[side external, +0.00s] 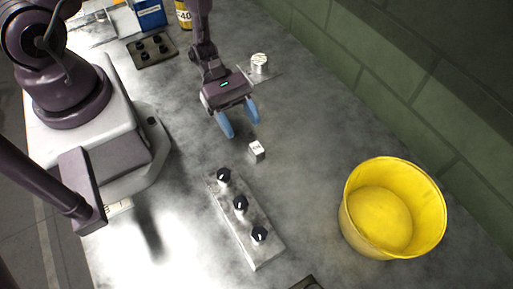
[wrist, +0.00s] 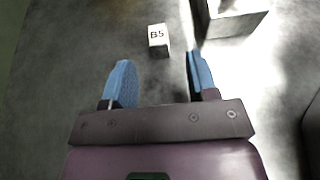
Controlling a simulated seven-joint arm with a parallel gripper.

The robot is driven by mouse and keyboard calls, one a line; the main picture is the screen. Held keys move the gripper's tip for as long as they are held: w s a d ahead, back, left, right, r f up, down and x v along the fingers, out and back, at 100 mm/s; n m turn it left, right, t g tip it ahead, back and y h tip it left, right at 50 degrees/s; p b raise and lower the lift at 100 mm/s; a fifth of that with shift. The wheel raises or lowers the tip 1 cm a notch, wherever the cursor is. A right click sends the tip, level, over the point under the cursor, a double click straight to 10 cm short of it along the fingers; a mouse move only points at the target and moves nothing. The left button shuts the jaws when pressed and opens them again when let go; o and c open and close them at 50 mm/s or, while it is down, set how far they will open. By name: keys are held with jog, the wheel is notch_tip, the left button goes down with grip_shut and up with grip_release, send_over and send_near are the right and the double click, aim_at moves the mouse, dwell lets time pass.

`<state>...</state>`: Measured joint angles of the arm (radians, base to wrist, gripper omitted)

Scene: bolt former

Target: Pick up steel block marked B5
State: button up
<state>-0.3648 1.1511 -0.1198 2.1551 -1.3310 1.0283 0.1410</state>
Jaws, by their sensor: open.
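The steel block marked B5 (wrist: 158,40) stands on the table, its label readable in the wrist view. In the side view the small pale block (side external: 257,151) sits just below and right of my gripper (side external: 239,121). My gripper has two blue fingers spread apart with nothing between them. It also shows in the wrist view (wrist: 158,75). The fingers appear apart from the block; their exact height above the table is unclear.
A metal bar with black knobs (side external: 245,222) lies just beyond the block. A yellow bucket (side external: 391,207) stands to the right. A small round metal piece (side external: 259,63), a dark plate with knobs (side external: 152,50), a blue box (side external: 150,14) and a yellow container (side external: 184,14) are farther back.

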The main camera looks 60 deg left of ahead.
aim_at(253, 143)
jog(key=x, duration=0.5)
jog(key=shift+w+r, duration=0.1)
grip_shut()
jog(key=shift+r, duration=0.1)
